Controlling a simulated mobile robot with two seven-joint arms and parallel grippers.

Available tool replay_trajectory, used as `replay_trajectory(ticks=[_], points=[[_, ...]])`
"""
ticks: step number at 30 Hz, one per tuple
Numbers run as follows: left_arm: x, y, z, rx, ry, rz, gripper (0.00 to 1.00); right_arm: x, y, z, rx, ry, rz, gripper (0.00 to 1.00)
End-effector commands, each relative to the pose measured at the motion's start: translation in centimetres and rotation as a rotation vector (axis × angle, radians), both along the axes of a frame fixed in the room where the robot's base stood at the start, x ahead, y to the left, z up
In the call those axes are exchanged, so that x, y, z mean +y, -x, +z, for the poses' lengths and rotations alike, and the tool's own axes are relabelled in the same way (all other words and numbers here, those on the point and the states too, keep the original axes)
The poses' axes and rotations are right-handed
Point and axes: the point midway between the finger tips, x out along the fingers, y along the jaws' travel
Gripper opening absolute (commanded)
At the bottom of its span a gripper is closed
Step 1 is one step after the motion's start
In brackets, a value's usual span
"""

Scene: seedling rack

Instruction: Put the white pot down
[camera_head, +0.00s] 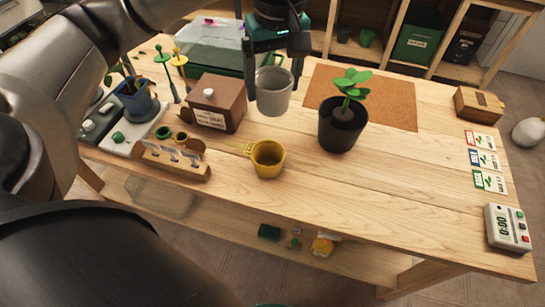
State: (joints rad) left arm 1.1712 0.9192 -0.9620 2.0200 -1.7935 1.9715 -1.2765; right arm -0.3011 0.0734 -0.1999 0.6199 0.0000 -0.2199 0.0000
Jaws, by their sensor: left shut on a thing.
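The white pot (273,91) is a plain light grey-white cup shape, upright near the top middle of the head view. My left gripper (273,75) comes down from above with one finger on each side of the pot and is shut on it. The pot appears to be above the wooden table (330,202), in front of the left edge of the brown mat (393,100); I cannot tell its exact height. Its inside is mostly hidden by the gripper. My right gripper does not show.
A black pot with a seedling (343,132) stands right of the white pot. A yellow pot (268,160) stands nearer, and a brown box (217,102) is close on the left. Seed packets (483,160) and a timer (507,228) lie far right. The front right tabletop is clear.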

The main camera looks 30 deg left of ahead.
Motion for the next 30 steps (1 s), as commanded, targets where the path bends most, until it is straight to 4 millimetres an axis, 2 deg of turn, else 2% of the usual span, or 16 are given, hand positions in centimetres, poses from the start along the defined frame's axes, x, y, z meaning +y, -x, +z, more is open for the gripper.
replay_trajectory(ticks=[3,8,11,18,24,30], points=[[1.3,-0.6,0.6,-0.004,0.002,0.170,0.31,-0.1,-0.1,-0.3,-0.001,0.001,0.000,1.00],[1.9,-0.8,0.3,-0.004,0.005,0.265,0.31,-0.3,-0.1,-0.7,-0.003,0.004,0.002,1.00],[1.9,-0.8,-1.4,0.000,0.005,0.272,0.31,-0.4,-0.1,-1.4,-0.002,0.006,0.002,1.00],[1.8,-0.7,-7.2,0.003,0.004,0.268,0.31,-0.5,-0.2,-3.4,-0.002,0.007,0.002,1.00],[1.9,-0.7,-12.0,0.000,0.004,0.268,0.31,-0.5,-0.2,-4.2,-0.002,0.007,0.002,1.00],[1.9,-0.8,-14.5,-0.004,0.004,0.267,0.31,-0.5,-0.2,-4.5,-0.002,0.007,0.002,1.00]])
